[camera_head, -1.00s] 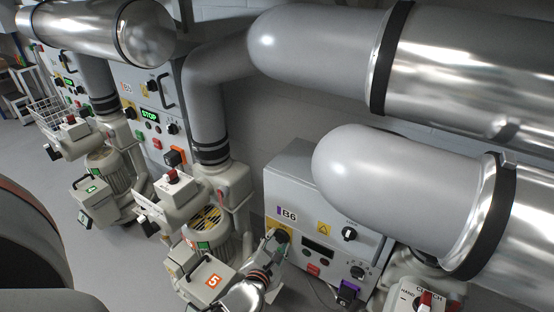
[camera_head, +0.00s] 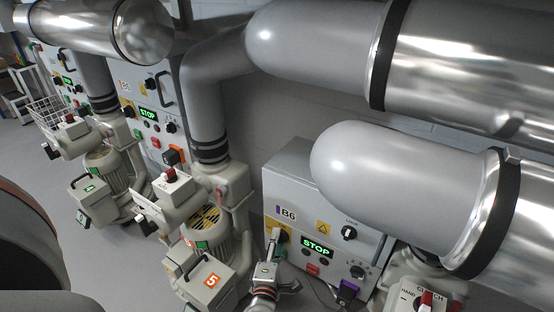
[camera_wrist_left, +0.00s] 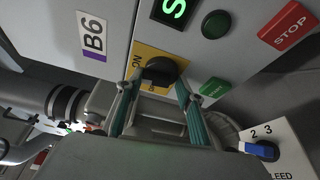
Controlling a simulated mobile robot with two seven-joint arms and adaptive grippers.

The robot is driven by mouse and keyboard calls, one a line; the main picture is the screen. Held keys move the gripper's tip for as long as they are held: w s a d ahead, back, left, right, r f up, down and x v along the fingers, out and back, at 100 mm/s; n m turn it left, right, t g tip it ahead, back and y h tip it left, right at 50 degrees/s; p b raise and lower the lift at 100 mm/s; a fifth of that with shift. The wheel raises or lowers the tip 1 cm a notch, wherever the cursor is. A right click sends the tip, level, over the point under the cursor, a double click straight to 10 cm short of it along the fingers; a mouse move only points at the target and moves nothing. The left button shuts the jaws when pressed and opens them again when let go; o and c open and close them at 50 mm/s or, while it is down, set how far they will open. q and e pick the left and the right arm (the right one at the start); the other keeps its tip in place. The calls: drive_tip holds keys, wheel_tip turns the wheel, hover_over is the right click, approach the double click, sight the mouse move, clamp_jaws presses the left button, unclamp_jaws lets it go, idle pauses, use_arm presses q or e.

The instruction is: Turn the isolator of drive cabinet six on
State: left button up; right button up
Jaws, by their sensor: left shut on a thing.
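Drive cabinet six (camera_head: 290,180) is the grey box marked B6 in the head view. Its display (camera_head: 317,247) is lit green and reads STOP. Its isolator is a black knob (camera_wrist_left: 162,70) on a yellow plate (camera_wrist_left: 148,58) with an ON label, seen in the left wrist view. My left gripper (camera_head: 273,243) is at the cabinet's lower left, in front of the yellow plate. In the left wrist view its two teal fingers (camera_wrist_left: 158,88) are shut on the isolator knob, one on each side. The fingers hide part of the plate. My right gripper is not in view.
A green START button (camera_wrist_left: 214,87) and a red STOP button (camera_wrist_left: 288,27) sit beside the isolator. A motor unit marked 5 (camera_head: 212,280) stands close left of my left arm. Large grey pipes (camera_head: 375,185) hang over the cabinet's right side.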

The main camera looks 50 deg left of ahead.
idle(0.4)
use_arm(q)
drive_tip(key=shift+a, duration=0.1)
drive_tip(key=o, duration=1.1)
